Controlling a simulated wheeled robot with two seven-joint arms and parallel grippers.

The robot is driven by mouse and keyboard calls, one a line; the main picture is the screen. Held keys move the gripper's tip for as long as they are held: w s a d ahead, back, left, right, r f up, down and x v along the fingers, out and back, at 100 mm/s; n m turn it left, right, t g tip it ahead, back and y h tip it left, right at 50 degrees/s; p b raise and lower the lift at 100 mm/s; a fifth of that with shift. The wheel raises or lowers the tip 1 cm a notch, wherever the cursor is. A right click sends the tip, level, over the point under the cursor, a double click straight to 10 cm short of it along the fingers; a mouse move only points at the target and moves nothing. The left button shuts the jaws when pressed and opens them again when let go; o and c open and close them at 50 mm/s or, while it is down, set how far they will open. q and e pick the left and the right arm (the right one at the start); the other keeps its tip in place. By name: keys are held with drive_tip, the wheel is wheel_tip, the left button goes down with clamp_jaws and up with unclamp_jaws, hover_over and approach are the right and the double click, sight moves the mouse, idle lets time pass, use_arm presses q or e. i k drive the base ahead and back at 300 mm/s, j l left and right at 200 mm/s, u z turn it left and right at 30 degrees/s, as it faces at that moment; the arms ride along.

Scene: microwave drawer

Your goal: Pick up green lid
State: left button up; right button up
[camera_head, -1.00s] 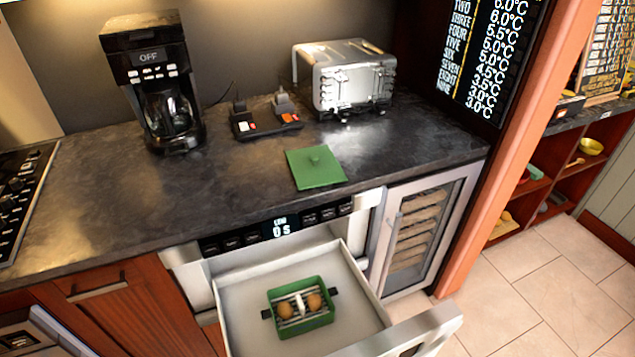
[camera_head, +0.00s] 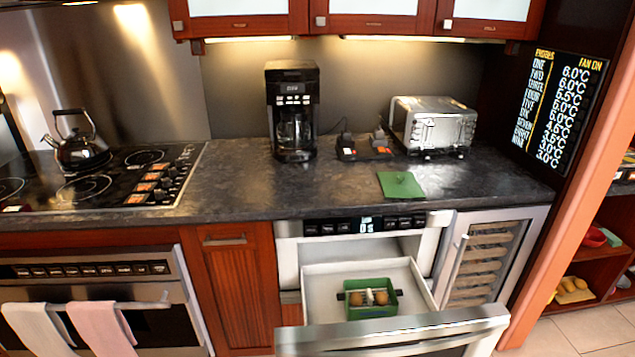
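Neither of my grippers shows in the head view.
A coffee maker (camera_head: 292,110), a small black stand (camera_head: 365,146) and a silver toaster (camera_head: 433,126) stand behind the lid. The drawer front (camera_head: 395,334) juts out below. A kettle (camera_head: 78,140) sits on the stove at left. Counter left of the lid is clear.

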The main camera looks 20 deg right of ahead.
sight(394, 184)
drive_tip(key=l+u, duration=0.15)
drive_tip(key=u, duration=0.25)
drive_tip(key=l+u, duration=0.15)
drive_tip(key=u, duration=0.25)
drive_tip(key=l+u, duration=0.15)
drive_tip(key=u, duration=0.25)
drive_tip(key=l+u, duration=0.15)
drive_tip(key=u, duration=0.25)
drive_tip(key=k+l+u, duration=0.1)
drive_tip(key=u, duration=0.3)
drive_tip(key=k+l, duration=0.35)
drive_tip(key=l, duration=0.15)
drive_tip(key=k+l, duration=0.35)
drive_tip(key=l, duration=0.2)
drive_tip(key=k+l, duration=0.35)
drive_tip(key=l, duration=0.15)
drive_tip(key=k+l, duration=0.3)
drive_tip(key=l, duration=0.2)
drive_tip(key=k+l, duration=0.35)
drive_tip(key=l, duration=0.2)
drive_tip(key=u, duration=0.05)
